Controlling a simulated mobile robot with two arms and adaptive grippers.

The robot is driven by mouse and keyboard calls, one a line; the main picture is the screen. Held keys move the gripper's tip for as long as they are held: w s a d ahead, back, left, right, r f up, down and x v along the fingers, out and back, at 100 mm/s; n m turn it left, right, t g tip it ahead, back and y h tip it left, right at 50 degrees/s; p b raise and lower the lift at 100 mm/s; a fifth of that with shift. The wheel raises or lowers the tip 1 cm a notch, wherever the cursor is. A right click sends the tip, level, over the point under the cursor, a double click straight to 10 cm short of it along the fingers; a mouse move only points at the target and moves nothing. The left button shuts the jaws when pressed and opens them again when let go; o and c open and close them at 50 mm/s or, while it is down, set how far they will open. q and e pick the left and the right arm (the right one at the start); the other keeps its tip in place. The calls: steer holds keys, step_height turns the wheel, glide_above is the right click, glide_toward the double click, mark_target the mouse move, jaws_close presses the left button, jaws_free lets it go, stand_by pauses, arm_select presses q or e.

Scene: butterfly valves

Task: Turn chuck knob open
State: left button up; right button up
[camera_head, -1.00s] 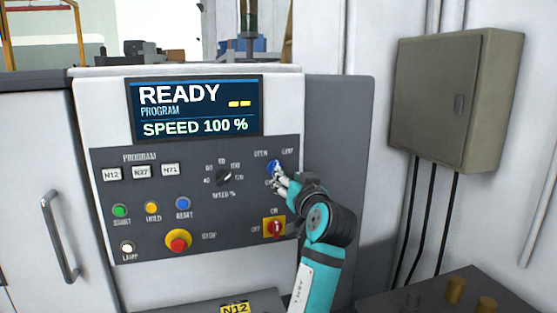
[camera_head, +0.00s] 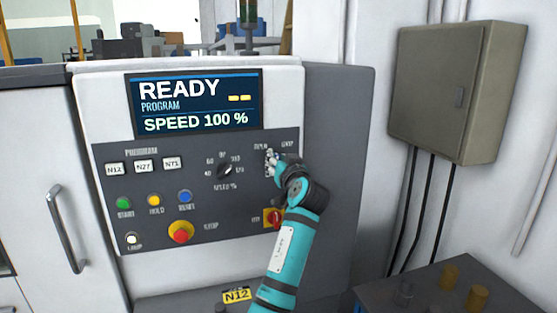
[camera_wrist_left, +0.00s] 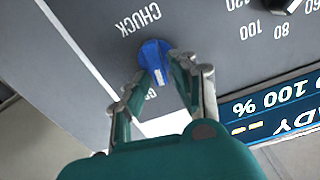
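The blue chuck knob (camera_wrist_left: 154,60) sits on the dark panel beside the CHUCK label in the left wrist view. My left gripper (camera_wrist_left: 158,72) is at the knob, with one finger on either side of it. Whether the fingertips press on the knob is not clear. In the head view the gripper (camera_head: 271,161) covers most of the knob at the panel's upper right. My right gripper is not in view.
A red switch on a yellow plate (camera_head: 273,217) lies just below my gripper, partly behind my arm. The speed dial (camera_head: 225,170) is to the left. A red stop button (camera_head: 180,232) is lower left. A grey box (camera_head: 445,90) hangs on the right wall.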

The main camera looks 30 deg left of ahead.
arm_select(q)
jaws_close()
steer(key=shift+s+a+n+b, duration=0.1)
steer(key=shift+n+b, duration=1.2)
steer(key=shift+b, duration=0.55)
steer(key=shift+s+a+n+b, duration=0.1)
steer(key=shift+s+n+b, duration=0.05)
steer(key=shift+n+b, duration=1.4)
steer(key=shift+s+a+n+b, duration=0.1)
steer(key=shift+n+b, duration=0.95)
steer(key=shift+b, duration=1.05)
steer(key=shift+o, duration=1.8)
jaws_free()
